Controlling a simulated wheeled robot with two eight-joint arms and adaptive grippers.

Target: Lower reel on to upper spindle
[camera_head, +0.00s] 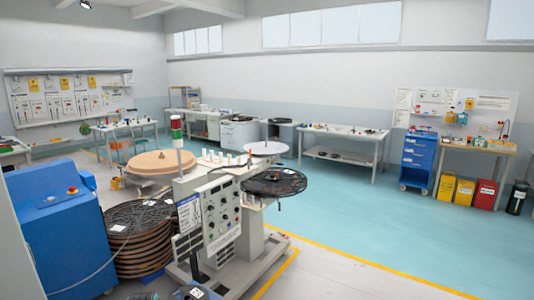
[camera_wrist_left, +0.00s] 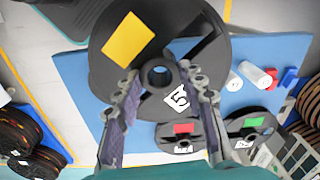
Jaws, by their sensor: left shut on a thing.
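My left gripper (camera_wrist_left: 160,76) shows only in the left wrist view. Its two fingers are shut on a large black reel (camera_wrist_left: 166,54), on either side of the reel's central hole. The reel has a yellow label and a white label with a black mark. It hangs above a blue surface and covers part of it. In the head view a grey rewind machine (camera_head: 218,215) stands in the middle, with several pale pegs on top. I cannot tell which part is the upper spindle. My right gripper is not in view.
In the wrist view, smaller reels with a red label (camera_wrist_left: 178,139) and a green label (camera_wrist_left: 250,122) lie on the blue surface (camera_wrist_left: 80,75). In the head view, stacked reels (camera_head: 142,245) and a blue cabinet (camera_head: 62,240) stand left of the machine. Open floor (camera_head: 350,225) lies right.

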